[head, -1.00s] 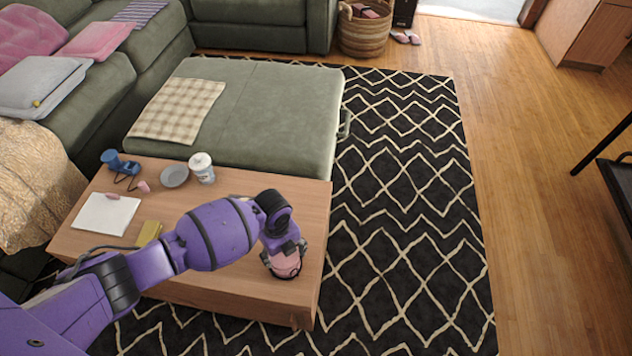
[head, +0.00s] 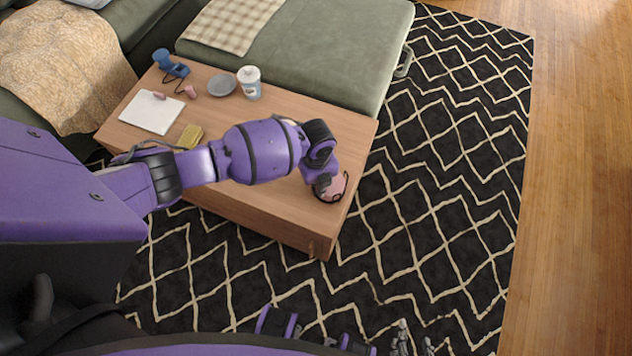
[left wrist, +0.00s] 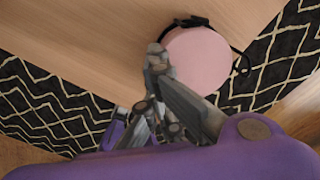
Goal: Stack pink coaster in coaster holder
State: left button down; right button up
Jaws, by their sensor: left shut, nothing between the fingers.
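The pink coaster (left wrist: 198,60) is a round disc at the table's near right corner, also in the head view (head: 337,187). The black coaster holder (left wrist: 240,63) has thin wire arms around the disc's rim. The coaster appears to lie within it, but the holder's base is hidden. My left gripper (left wrist: 156,60) is shut and empty, with its fingertips at the coaster's left edge; whether they touch cannot be told. In the head view my left wrist partly covers the holder. My right gripper (head: 413,342) is at the bottom edge, over the rug, its fingers apart.
The wooden table (head: 290,85) also bears a white cup (head: 249,84), a grey dish (head: 221,85), a blue object (head: 170,65), a white pad (head: 152,112) and a yellow block (head: 190,136). A green ottoman (head: 330,45) stands behind. Patterned rug (head: 440,190) is clear at right.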

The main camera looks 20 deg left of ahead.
pick_arm(q)
jog(key=shift+s+a+f, duration=0.15)
jog(key=shift+s+a, duration=0.1)
notch_tip(320, 180, up, 12)
jog(key=shift+w+d+r, duration=0.15)
jog(key=shift+r, duration=0.05)
dwell(0.4)
dwell(0.5)
